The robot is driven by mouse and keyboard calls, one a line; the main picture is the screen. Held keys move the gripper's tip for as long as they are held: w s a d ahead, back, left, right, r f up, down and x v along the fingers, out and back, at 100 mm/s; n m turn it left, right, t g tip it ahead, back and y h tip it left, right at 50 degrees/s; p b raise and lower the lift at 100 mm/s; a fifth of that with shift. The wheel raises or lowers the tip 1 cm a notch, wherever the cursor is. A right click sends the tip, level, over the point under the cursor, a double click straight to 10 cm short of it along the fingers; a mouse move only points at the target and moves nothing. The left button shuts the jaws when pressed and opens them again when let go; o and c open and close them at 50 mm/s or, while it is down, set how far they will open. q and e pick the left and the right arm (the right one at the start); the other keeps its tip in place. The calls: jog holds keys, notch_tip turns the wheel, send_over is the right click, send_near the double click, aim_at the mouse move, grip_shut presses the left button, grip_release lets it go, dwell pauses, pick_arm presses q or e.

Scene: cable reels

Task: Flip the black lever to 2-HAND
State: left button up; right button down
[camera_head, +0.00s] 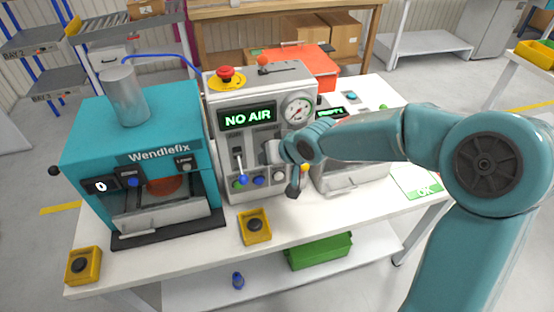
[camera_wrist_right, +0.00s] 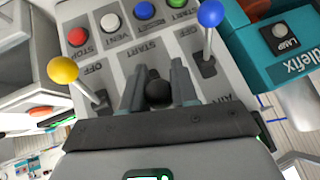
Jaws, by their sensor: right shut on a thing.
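The black lever (camera_wrist_right: 158,93) shows its round knob between the two fingers of my right gripper (camera_wrist_right: 158,90) in the wrist view. The fingers are shut on the knob, one on each side. Its shaft, slot and 2-HAND label are hidden. In the head view my right gripper (camera_head: 273,151) is at the front of the grey control panel (camera_head: 228,97) and covers the black lever. My left gripper is not in view.
A blue-knobbed lever (camera_wrist_right: 210,14) and a yellow-knobbed lever (camera_wrist_right: 63,70) stand on either side of the gripper. Several push buttons, including a red one (camera_wrist_right: 77,37), line the panel edge. The teal press (camera_head: 100,135) stands left. The panel display (camera_head: 248,117) reads NO AIR.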

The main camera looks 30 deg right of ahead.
dwell(0.3)
jog(key=c, duration=0.9)
grip_release()
jog(key=shift+o, duration=0.2)
jog(key=shift+a, duration=0.1)
jog(key=v, duration=1.6)
jog(key=shift+r+b, duration=0.2)
jog(key=shift+b, duration=0.25)
jog(key=shift+s, duration=0.1)
